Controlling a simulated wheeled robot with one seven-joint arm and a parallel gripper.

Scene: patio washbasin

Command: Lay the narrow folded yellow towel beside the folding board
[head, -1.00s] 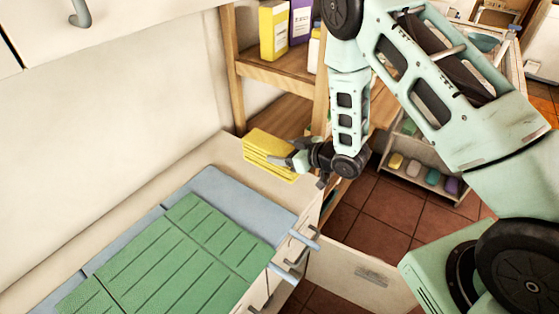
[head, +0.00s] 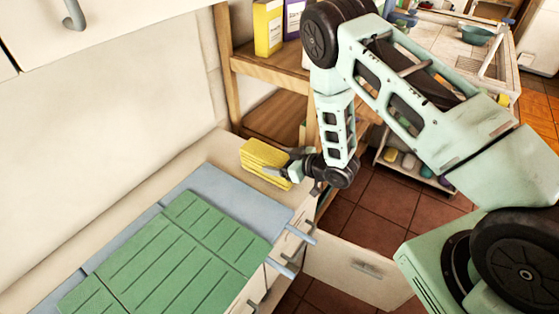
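The narrow folded yellow towel (head: 262,158) is at the back right end of the counter, beyond the blue-grey folding board (head: 232,190). Its ridged layers show, and it tilts down to the right. My gripper (head: 288,165) is shut on the towel's right end, with a finger over its edge. Whether the towel touches the counter is not clear.
A wooden shelf (head: 270,70) with yellow and purple boxes stands behind the towel. A drawer (head: 355,272) is pulled out at the counter's front. Bare counter (head: 225,150) shows around the towel. A low rack of coloured items stands right.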

